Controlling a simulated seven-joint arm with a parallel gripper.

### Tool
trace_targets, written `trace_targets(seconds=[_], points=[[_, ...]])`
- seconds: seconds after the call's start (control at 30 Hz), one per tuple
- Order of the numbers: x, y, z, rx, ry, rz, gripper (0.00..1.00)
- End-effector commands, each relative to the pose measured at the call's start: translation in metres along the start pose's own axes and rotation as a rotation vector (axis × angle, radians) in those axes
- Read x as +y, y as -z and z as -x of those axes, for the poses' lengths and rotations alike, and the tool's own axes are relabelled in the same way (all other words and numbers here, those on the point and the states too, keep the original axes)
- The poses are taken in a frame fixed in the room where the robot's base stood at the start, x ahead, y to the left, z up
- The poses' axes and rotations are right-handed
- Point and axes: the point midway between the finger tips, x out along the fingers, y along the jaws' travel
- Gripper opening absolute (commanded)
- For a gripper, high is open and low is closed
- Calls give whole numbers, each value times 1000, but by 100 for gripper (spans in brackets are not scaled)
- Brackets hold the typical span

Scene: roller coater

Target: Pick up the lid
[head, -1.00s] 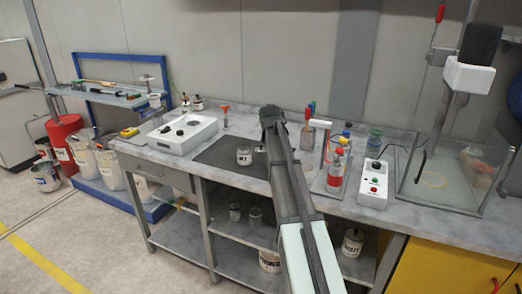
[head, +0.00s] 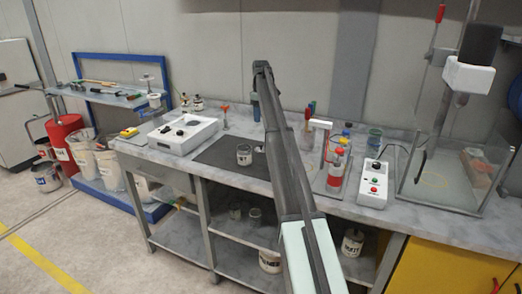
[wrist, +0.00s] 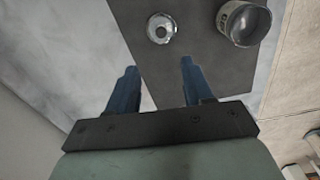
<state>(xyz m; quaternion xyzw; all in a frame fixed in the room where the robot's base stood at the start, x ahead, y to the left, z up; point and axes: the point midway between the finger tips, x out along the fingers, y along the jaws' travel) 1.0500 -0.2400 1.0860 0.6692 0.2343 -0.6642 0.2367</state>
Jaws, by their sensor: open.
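A small round metallic piece with a raised centre, which looks like the lid (wrist: 161,28), lies on the dark mat (wrist: 205,65) in the wrist view. The open jar or can (wrist: 244,22) stands beside it to the right. My gripper (wrist: 159,68) is open and empty. Its two blue fingers point toward the lid, which appears beyond the fingertips, roughly centred between them and apart from them. In the head view my gripper (head: 256,112) is above the bench.
Right of my arm are a stand with a red bottle (head: 336,168), a white button box (head: 373,183) and a glass-walled tank (head: 450,185). Bare bench (wrist: 60,50) shows left of the mat in the wrist view.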

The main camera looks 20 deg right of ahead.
Motion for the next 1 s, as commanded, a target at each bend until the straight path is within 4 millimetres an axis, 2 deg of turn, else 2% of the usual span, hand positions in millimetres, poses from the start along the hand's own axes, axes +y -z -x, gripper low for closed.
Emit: trace_targets(seconds=[0.13,0.33,0.8,1.0], points=[[-2,-2,0,-7,9,87,51],[-2,-2,-10,-7,8,109,51],[-2,-2,-81,-6,7,107,51],[-2,-2,-90,-5,6,106,51]])
